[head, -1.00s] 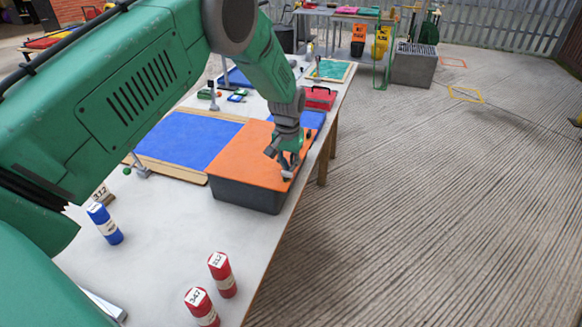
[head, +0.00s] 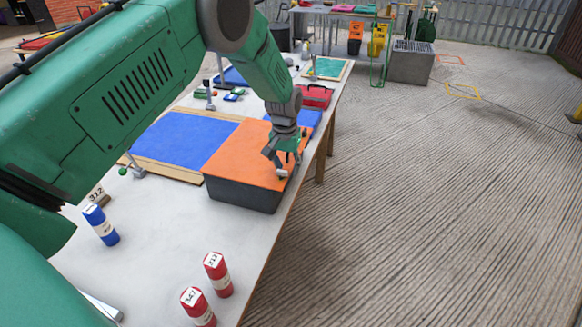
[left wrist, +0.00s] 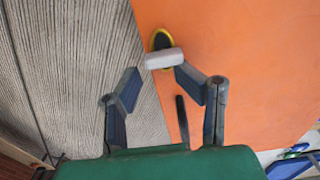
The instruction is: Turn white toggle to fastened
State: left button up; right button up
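The white toggle (head: 282,174) sits near the right edge of the orange top (head: 245,155) of a dark grey box. In the left wrist view the toggle (left wrist: 163,58) is a short white bar on a dark base ringed in yellow, lying roughly crosswise. My left gripper (head: 284,158) is over that edge, just behind the toggle. In the wrist view its fingers (left wrist: 158,80) are apart with nothing gripped between them. The right-hand fingertip overlaps the toggle's right end; I cannot tell whether they touch. My right gripper is not in view.
A dark slot or bar (left wrist: 182,120) shows on the orange top. The box stands at the table's right edge. A blue panel (head: 185,140) lies left of it. A red case (head: 315,97) stands behind, and red cylinders (head: 217,275) stand in front. The floor to the right is open.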

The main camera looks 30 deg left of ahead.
aim_at(280, 170)
pick_arm(q)
jog(key=shift+s+a+f+g, duration=0.15)
jog(key=shift+s+a+f, duration=0.1)
jog(key=shift+s, duration=0.2)
jog(key=shift+s+a+f+g, duration=0.15)
jog(key=shift+s+f, duration=0.1)
jog(key=shift+s, duration=0.2)
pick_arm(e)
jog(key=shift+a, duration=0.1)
pick_arm(q)
jog(key=shift+r, duration=0.1)
jog(key=shift+w+r, duration=0.15)
jog(key=shift+r, duration=0.05)
notch_tip(280, 170, up, 8)
jog(key=shift+f, duration=0.15)
jog(key=r, duration=0.2)
jog(key=w+r, duration=0.1)
jog(key=r, duration=0.1)
jog(key=shift+w+d+r, duration=0.15)
jog(key=shift+w+r, duration=0.05)
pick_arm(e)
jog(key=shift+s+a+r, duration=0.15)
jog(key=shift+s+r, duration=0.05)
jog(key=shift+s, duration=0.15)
